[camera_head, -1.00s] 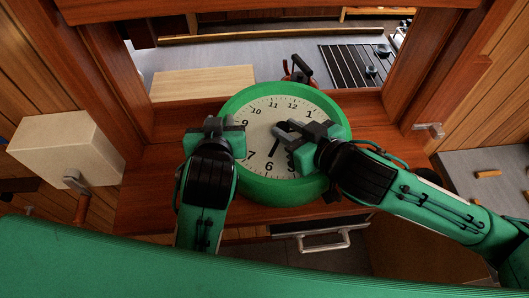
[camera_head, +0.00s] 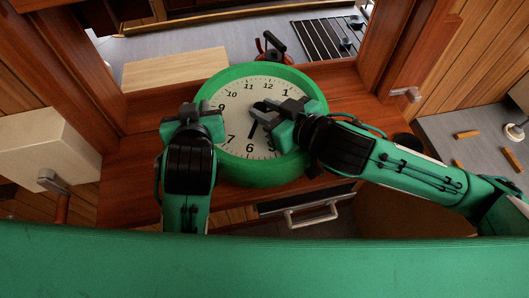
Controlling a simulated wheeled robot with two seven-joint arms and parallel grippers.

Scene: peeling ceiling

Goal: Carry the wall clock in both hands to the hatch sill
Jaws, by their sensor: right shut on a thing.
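The wall clock (camera_head: 255,171) has a thick green rim and a cream face with black numerals. It lies face up, tilted toward me, over the red-brown wooden hatch sill (camera_head: 347,92); I cannot tell whether it touches the sill. My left gripper (camera_head: 193,113) is at the clock's left rim; its fingertips are partly hidden and its grip is unclear. My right gripper (camera_head: 268,108) reaches in from the right, across the clock's face, and is shut on the clock. The contact itself is hidden by the gripper.
Wooden posts frame the hatch on both sides. Beyond it are a pale board (camera_head: 175,69), a red object with a black handle (camera_head: 271,46) and a hob (camera_head: 325,38). A cream box (camera_head: 45,145) is at left. A drawer handle (camera_head: 299,216) is below the clock.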

